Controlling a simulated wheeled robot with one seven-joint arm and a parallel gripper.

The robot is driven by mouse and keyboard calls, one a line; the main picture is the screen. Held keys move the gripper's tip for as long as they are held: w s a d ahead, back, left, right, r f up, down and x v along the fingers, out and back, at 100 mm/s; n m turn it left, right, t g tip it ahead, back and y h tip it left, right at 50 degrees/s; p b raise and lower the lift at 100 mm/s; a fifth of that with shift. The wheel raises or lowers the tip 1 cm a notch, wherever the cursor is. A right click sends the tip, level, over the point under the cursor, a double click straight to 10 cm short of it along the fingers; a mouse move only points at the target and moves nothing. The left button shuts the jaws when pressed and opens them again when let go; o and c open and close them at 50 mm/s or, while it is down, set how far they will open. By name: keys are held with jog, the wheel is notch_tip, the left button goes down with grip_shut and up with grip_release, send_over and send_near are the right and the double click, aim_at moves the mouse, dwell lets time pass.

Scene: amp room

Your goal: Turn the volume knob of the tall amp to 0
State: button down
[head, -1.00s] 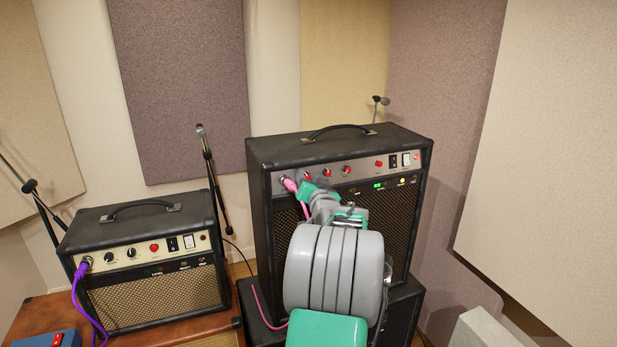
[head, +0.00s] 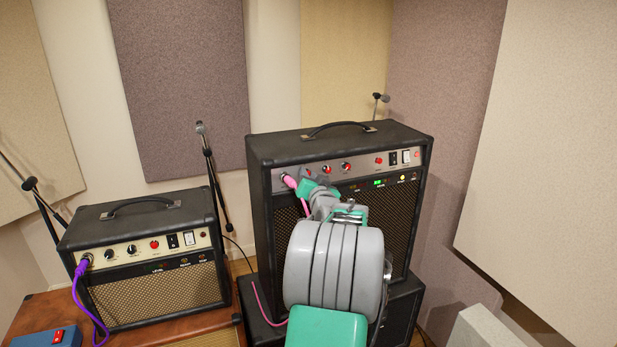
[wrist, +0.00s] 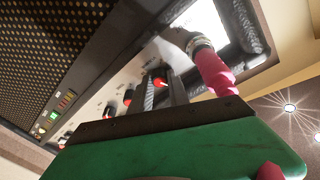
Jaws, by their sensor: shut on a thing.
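The tall amp (head: 400,212) stands at centre right, with a silver control panel along its top front. My gripper (head: 306,178) reaches that panel and hides its leftmost knob in the head view. In the wrist view my gripper's fingers (wrist: 163,84) are shut on that red-marked knob (wrist: 160,80), the one nearest the pink plug (wrist: 208,68). Two more knobs, one at the middle (head: 327,170) and one farther right (head: 346,166), show beside my gripper. The knob labels and the held knob's pointer angle are too small to read.
The pink plug also shows in the head view (head: 289,181), close left of my gripper, its cable hanging down. A smaller amp (head: 150,292) with a purple cable (head: 82,268) stands at left. Microphone stands (head: 212,180) are behind. A red switch and lit indicators are farther right.

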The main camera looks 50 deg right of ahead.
jog(key=shift+f+b, duration=0.15)
jog(key=shift+b, duration=0.2)
jog(key=shift+s+d+r+n+t+y+b, duration=0.2)
jog(key=shift+n+y+b, duration=0.9)
jog(key=shift+n+b, duration=2.6)
jog(key=shift+w+f+n+t+y+b, duration=0.1)
jog(key=shift+n+t+y+b, duration=0.65)
jog(key=shift+n+b, duration=2.85)
jog(key=shift+s+d+r+n+g+y+b, duration=0.15)
jog(key=shift+n+y+b, duration=1.55)
jog(key=shift+n, duration=3.7)
jog(key=shift+w+h, duration=0.1)
jog(key=shift+h, duration=0.15)
jog(key=shift+a, duration=0.1)
jog(key=c, duration=1.5)
grip_release()
jog(key=shift+o, duration=1.2)
